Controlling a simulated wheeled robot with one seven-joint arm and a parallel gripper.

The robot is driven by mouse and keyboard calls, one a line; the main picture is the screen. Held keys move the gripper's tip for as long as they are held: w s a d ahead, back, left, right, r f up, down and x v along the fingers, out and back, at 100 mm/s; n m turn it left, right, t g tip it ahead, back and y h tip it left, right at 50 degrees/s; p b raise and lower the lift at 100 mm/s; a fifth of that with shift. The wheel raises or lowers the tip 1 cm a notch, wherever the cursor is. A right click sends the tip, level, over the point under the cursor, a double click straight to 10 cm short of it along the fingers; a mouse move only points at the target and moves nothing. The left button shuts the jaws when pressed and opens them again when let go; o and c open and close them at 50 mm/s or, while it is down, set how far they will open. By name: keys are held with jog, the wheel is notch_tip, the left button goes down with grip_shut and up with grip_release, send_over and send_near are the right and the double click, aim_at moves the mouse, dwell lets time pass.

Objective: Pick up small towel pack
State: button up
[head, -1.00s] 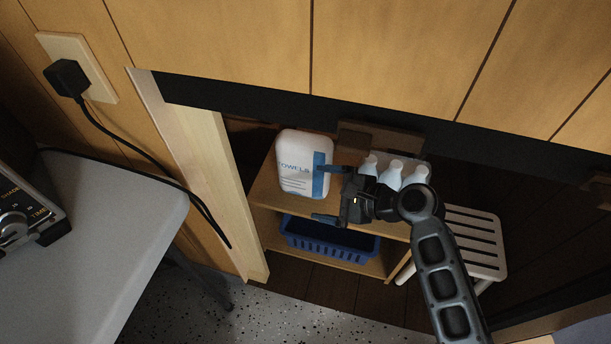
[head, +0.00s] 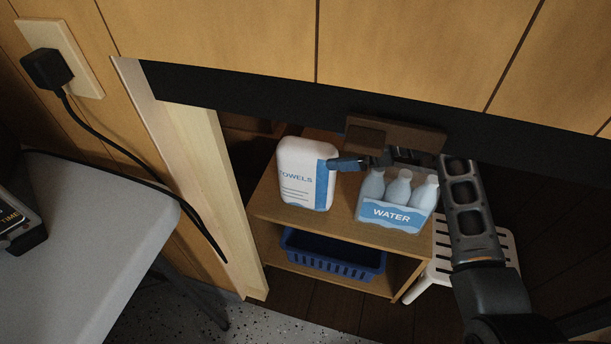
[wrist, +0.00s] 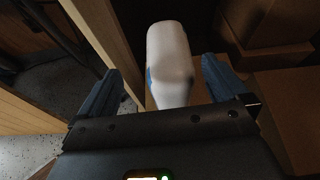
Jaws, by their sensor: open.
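The small towel pack (head: 303,178) is a white rounded pack with a blue side stripe and the word TOWELS. It stands upright on the top board of a low wooden shelf (head: 267,205). In the head view my gripper (head: 346,164) is at the pack's right side, partly hidden behind the water bottles. In the wrist view the pack (wrist: 170,62) lies ahead, between the two blue fingers of my open gripper (wrist: 172,88). Nothing is held. I cannot tell whether a finger touches the pack.
A WATER carton (head: 391,214) with several bottles stands right of the pack, close to my arm. A blue basket (head: 332,262) sits on the lower shelf. A wooden post (head: 205,190) stands at left, a white slatted stool (head: 428,277) at right. A dark edge (head: 250,92) hangs above.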

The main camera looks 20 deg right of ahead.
aim_at(319, 147)
jog(key=shift+m, duration=0.3)
jog(key=b+x, duration=0.1)
jog(key=x, duration=0.1)
jog(key=b+x, duration=0.1)
jog(key=x, duration=0.1)
jog(key=w+d+x, duration=0.1)
jog(key=x, duration=0.1)
jog(key=shift+a+f+b, duration=0.1)
jog(key=shift+f+b, duration=0.3)
jog(key=shift+w+a+f, duration=0.1)
jog(key=shift+w+a, duration=0.25)
jog(key=shift+a, duration=0.1)
jog(key=shift+c, duration=0.4)
jog(key=c, duration=1.5)
jog(key=shift+c, duration=0.2)
